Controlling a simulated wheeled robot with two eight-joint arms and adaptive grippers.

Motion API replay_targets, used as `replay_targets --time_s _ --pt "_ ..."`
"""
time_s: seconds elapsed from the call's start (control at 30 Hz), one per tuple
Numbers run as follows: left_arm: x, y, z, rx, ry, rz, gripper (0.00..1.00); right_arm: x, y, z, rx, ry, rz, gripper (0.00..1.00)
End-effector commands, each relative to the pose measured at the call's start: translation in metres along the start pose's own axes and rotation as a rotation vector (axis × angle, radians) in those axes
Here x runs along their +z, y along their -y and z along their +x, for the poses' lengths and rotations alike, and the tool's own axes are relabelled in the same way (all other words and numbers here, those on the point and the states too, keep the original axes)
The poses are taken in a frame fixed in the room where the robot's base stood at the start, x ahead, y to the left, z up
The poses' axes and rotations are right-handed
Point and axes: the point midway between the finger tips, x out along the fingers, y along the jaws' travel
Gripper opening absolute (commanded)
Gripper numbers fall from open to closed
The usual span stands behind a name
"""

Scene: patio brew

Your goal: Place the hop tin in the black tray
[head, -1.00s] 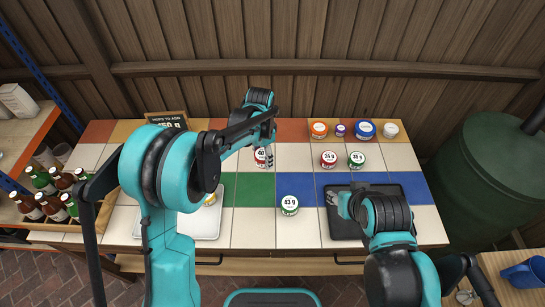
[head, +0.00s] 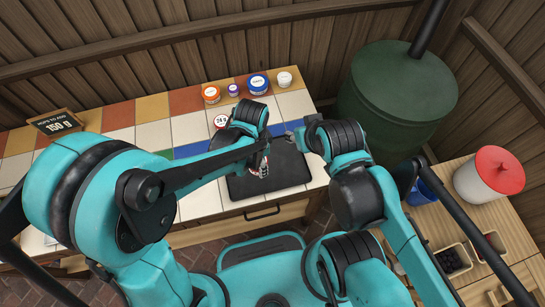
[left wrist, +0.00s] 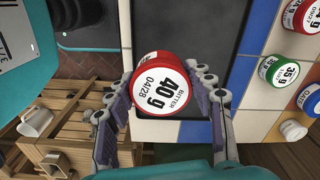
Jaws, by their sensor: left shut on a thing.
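My left gripper (head: 263,163) is shut on a red tin with a white label (left wrist: 159,88). The label reads 40 g, BITTER, 04/28. The fingers grip it from two sides in the left wrist view. The black tray (head: 290,176) lies on the tiled table, and the held tin is over its left part in the head view. The tray also shows behind the tin in the left wrist view (left wrist: 172,28). My right gripper (head: 293,138) is at the tray's far edge, small and partly hidden by its arm; its jaws cannot be made out.
A 24 g tin (head: 221,119), an orange tin (head: 211,94), a purple tin (head: 233,90), a blue tin (head: 258,85) and a white tin (head: 285,79) stand at the back. A green 35 g tin (left wrist: 279,70) shows in the left wrist view. A chalkboard (head: 55,122) reads 150 g.

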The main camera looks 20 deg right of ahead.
Motion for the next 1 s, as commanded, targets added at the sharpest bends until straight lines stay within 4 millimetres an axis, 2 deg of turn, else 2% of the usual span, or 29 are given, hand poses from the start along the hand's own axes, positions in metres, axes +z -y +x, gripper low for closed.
replay_targets --time_s 0.07,0.17,0.5,0.6,0.83,1.0 --pt "0.001 -0.001 0.001 0.0 0.0 0.002 0.24 0.0 0.0 0.0 0.0 0.0 0.0 0.4" --pt "0.003 0.009 0.008 0.0 0.0 -0.002 0.24 0.003 0.0 0.004 0.0 0.0 0.0 0.4" --pt "0.026 0.083 0.056 0.0 0.0 -0.004 0.24 0.016 0.0 0.023 0.0 0.0 0.0 0.4" --pt "0.031 0.099 0.065 0.0 0.0 -0.002 0.24 0.019 0.0 0.026 0.0 0.0 0.0 0.4" --pt "0.034 0.111 0.075 0.0 0.0 0.001 0.24 0.021 0.0 0.029 0.0 0.0 0.0 0.4" --pt "0.034 0.111 0.1 0.0 0.0 0.001 0.24 0.028 0.0 0.039 0.0 0.0 0.0 0.4"
